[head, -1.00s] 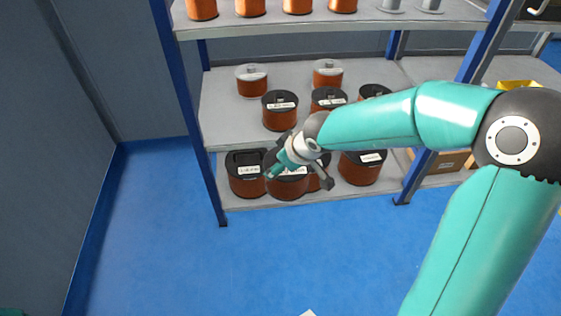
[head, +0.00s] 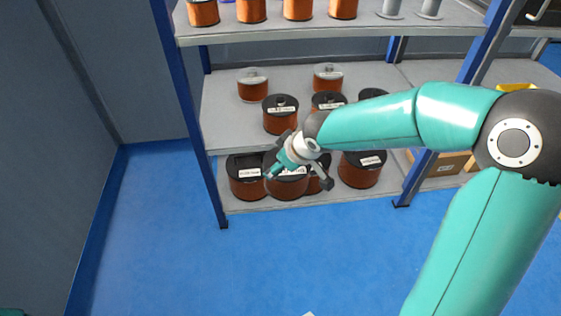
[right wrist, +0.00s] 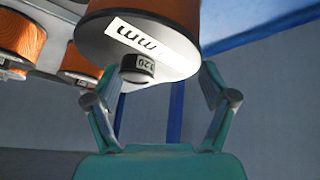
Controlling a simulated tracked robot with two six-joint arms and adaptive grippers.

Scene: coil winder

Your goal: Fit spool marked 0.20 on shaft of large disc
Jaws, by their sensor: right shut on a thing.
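A copper-wound spool (head: 287,188) with a dark flange is at the front of the low shelf in the head view, under my right gripper (head: 292,165). In the right wrist view the spool (right wrist: 145,45) fills the top middle; its flange carries a white label, and a small dark knob reads 0.20. My right gripper (right wrist: 160,95) has its fingers on both sides of this spool end and is shut on it. Whether the spool still touches the shelf is hard to tell. My left gripper is not in view. I see no large disc with a shaft.
A blue-post rack holds more spools on its low shelf (head: 245,207), middle shelf (head: 225,120) and upper shelf (head: 360,28). Other spools (head: 247,178) (head: 362,170) stand close on both sides. Blue floor (head: 270,260) in front is clear. A wall (head: 60,100) is at the left.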

